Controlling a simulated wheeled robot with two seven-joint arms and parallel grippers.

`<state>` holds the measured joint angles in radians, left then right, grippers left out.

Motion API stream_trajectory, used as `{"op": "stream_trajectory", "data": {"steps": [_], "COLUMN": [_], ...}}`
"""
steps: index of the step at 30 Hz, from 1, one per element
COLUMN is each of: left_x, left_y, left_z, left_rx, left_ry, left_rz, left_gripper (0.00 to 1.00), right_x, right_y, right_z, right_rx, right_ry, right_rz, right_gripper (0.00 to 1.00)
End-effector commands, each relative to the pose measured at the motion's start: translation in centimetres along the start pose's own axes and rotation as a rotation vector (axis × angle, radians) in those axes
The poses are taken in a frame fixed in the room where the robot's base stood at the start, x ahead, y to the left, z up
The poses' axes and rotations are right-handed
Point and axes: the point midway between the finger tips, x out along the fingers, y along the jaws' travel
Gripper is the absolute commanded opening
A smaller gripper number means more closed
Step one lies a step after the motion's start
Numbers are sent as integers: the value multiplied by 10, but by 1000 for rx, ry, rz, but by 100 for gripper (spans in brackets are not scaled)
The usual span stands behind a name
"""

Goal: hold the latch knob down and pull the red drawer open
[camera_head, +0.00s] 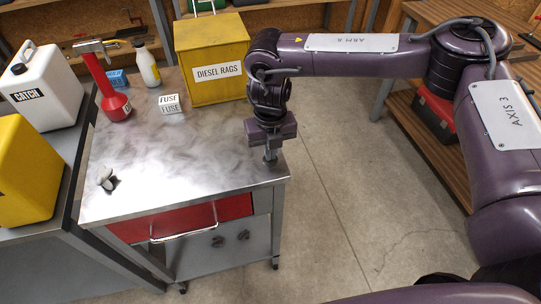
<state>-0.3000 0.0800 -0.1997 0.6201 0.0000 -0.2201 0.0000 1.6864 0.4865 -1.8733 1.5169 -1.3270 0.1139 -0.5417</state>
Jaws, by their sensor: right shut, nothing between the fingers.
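The red drawer (232,207) sits under the front edge of the metal-topped cart (205,150). Its pale bar handle (183,237) stands out from the red front. The drawer looks shut, though the steep view makes this hard to judge. My right gripper (270,158) points down at the right side of the cart top, near the front right corner. It is shut and empty, its tips at or just above the surface; I cannot tell if they touch. I cannot make out the latch knob for certain; it may be hidden under this gripper. My left gripper is out of view.
A small grey object (107,179) lies at the cart's left. The front middle of the cart top and the floor at right are clear.

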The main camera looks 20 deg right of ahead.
Motion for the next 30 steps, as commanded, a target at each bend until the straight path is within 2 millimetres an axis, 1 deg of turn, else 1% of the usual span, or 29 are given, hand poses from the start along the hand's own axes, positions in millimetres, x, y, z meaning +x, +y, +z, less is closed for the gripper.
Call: {"op": "stream_trajectory", "data": {"steps": [30], "left_x": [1], "left_y": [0], "left_z": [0], "left_rx": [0], "left_ry": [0], "left_rz": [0], "left_gripper": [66], "right_x": [8], "right_y": [0], "right_z": [-2], "right_rx": [0], "right_ry": [5], "right_rz": [-2], "right_gripper": [0]}}
